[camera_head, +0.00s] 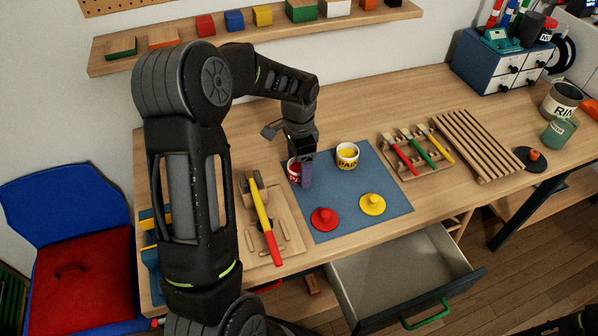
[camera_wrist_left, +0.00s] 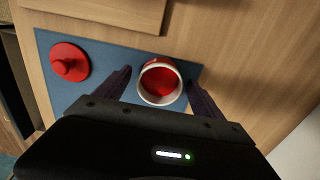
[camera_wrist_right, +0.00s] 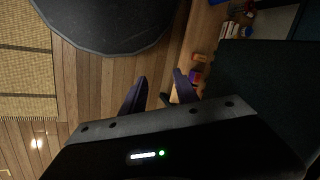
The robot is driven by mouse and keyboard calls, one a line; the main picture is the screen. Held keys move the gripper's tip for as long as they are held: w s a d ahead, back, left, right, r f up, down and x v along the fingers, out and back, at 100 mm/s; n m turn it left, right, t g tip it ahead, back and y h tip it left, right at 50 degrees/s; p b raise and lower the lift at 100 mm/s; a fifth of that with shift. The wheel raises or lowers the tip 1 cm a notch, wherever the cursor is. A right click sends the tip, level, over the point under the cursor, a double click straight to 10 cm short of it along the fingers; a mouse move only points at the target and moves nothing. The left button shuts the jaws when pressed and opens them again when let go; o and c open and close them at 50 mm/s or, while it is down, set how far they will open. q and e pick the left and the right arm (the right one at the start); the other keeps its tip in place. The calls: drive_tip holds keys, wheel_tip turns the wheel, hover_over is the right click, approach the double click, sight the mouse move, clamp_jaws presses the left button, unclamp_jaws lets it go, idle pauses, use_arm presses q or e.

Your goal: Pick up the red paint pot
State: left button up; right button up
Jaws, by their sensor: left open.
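The red paint pot (camera_head: 293,170) stands on the blue mat (camera_head: 338,222), partly hidden behind my left gripper (camera_head: 304,172). In the left wrist view the pot (camera_wrist_left: 160,82) is open, with a white rim and red paint inside. My left gripper's two fingers (camera_wrist_left: 160,90) are open, one on each side of the pot; I cannot tell whether they touch it. The red lid (camera_head: 324,219) lies on the mat, and also shows in the left wrist view (camera_wrist_left: 70,63). My right gripper (camera_wrist_right: 160,92) is low over the wooden floor, its fingers apart with nothing clearly between them.
A yellow paint pot (camera_head: 347,155) and yellow lid (camera_head: 372,204) share the mat. A wooden board with a hammer-like tool (camera_head: 263,220) lies left of it. A brush rack (camera_head: 415,152) stands to the right. A drawer (camera_head: 400,275) hangs open below the table's front edge.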

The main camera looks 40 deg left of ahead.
use_arm(q)
drive_tip(key=shift+c, duration=0.5)
drive_tip(key=c, duration=1.5)
wheel_tip(320, 180, up, 10)
drive_tip(key=shift+r+b, duration=0.1)
drive_tip(key=shift+b, duration=0.7)
drive_tip(key=shift+d, duration=0.1)
